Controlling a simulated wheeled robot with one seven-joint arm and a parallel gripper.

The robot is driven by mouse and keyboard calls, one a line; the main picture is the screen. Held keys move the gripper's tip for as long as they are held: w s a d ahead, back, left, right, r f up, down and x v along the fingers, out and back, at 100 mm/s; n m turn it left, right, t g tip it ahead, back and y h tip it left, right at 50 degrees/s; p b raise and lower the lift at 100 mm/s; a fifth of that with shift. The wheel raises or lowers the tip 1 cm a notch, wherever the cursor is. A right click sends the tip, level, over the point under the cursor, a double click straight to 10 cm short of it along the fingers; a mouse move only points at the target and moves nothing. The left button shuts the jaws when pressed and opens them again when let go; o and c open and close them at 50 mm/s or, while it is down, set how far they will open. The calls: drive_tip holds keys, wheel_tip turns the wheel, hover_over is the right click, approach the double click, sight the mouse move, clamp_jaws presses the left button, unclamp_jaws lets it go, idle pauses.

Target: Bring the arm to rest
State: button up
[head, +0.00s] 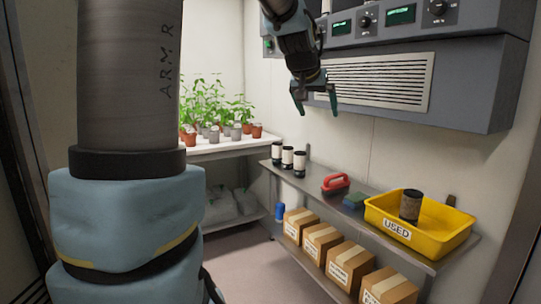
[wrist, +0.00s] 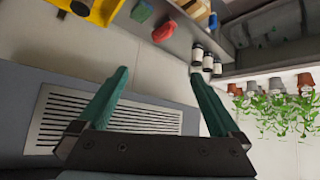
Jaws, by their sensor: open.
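My gripper (head: 317,101) hangs in the upper middle of the head view, in front of the grey wall unit's vent. Its two green fingers are spread apart with nothing between them. In the wrist view my gripper (wrist: 163,98) also shows open and empty, its fingers on either side of bare wall and the vent. It touches nothing that I can see. Part of my arm fills the left of the head view.
A grey control unit (head: 470,85) juts from the wall. Boxes (head: 350,265) stand underneath. Potted plants (head: 215,110) stand at the back.

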drive_tip(key=s+a+f+n+g+y, duration=0.1)
drive_tip(key=s+a+f+g+y, duration=0.1)
drive_tip(key=s+a+f, duration=0.7)
drive_tip(key=s+a+f+n+g+y, duration=0.2)
drive_tip(key=s+a+f+g, duration=0.2)
drive_tip(key=s+a+f, duration=0.6)
wheel_tip(320, 180, down, 6)
drive_tip(key=shift+s+f+n+p, duration=0.1)
drive_tip(key=shift+s+n+p, duration=0.3)
drive_tip(key=shift+s, duration=0.8)
drive_tip(key=shift+c, duration=0.2)
